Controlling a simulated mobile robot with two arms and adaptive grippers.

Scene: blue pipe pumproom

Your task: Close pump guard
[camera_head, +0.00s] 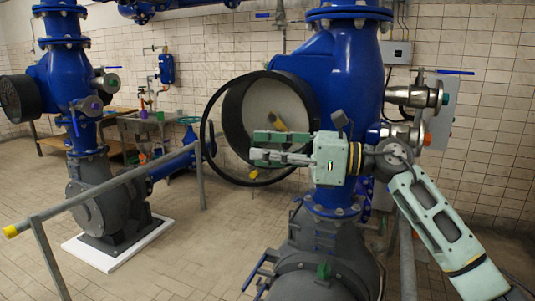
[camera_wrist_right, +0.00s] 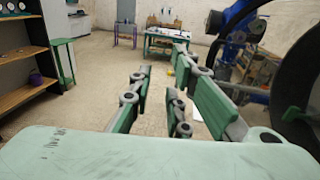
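The pump guard (camera_head: 237,108) is a black round rim around a pale disc on the front of the large blue pump (camera_head: 340,75) in the head view. A thin black hoop (camera_head: 204,130) stands out from its left and lower side, apart from the rim at the left. A yellow handle (camera_head: 278,124) shows in front of the pale disc. My right gripper (camera_head: 255,147) is open and empty, in front of the guard's lower part, fingers pointing left. In the right wrist view the fingers (camera_wrist_right: 172,95) are apart, and a black curved part (camera_wrist_right: 292,75) shows at the right. My left gripper is out of view.
A grey railing (camera_head: 110,198) with a yellow end stands at the left. A second blue pump (camera_head: 65,80) is behind it. A workbench (camera_head: 150,120) stands at the back wall. The tiled floor between railing and large pump is clear. The wrist view shows shelves (camera_wrist_right: 25,55).

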